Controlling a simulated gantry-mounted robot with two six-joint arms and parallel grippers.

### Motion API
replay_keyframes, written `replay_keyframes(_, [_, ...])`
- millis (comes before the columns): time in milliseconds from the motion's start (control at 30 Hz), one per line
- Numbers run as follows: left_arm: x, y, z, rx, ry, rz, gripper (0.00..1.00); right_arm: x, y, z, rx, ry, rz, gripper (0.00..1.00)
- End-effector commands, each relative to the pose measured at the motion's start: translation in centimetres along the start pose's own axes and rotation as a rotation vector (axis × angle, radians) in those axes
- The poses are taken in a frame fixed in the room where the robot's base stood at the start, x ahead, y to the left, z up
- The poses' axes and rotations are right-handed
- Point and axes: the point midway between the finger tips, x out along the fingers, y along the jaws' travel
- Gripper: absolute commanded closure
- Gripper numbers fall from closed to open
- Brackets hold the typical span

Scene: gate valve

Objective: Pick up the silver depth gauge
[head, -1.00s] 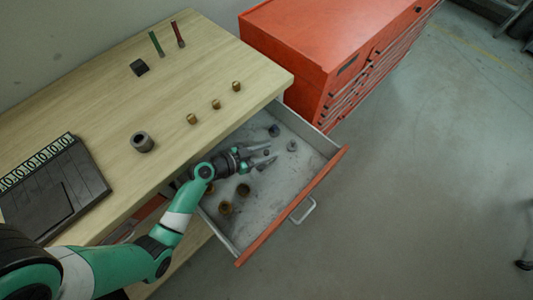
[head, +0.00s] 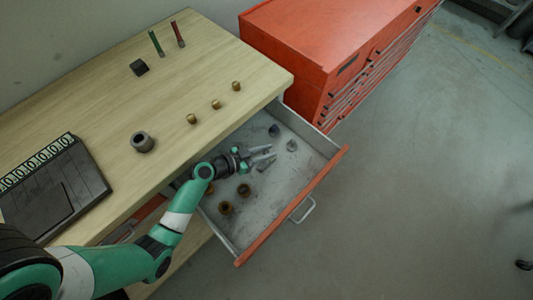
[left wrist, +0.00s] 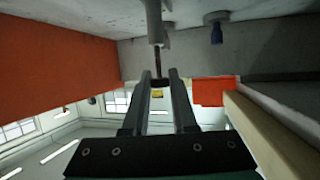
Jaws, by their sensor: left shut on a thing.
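My left gripper (head: 270,152) is low inside the open drawer, its fingers pointing toward the drawer's far right side. In the left wrist view its fingers (left wrist: 160,76) are shut around a narrow dark part. That part lines up with a slim stem and a grey metal body (left wrist: 154,24), which I take to be the silver depth gauge. It looks upright at the drawer floor, which is at the top of that view. In the head view the fingers mostly hide the held thing. My right gripper is not in view.
The drawer (head: 240,255) also holds a dark blue piece (head: 274,130), a grey piece (head: 291,145) and brown fittings (head: 227,208). On the bench (head: 80,100) are a grey collar (head: 142,142) and several brass fittings. A red cabinet (head: 300,50) stands behind.

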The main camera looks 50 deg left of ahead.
Motion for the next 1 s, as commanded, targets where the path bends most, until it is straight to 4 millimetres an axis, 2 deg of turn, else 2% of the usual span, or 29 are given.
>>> replay_keyframes(733, [-0.1, 0.0, -0.3, 0.000, 0.002, 0.000, 1.00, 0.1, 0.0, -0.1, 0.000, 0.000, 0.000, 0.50])
replay_keyframes(867, [-0.5, 0.0, -1.2, 0.002, 0.003, 0.000, 1.00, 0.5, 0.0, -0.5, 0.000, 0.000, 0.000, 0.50])
replay_keyframes(1000, [-1.4, 0.0, -3.5, 0.002, 0.004, 0.000, 1.00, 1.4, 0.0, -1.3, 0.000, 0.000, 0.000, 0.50])
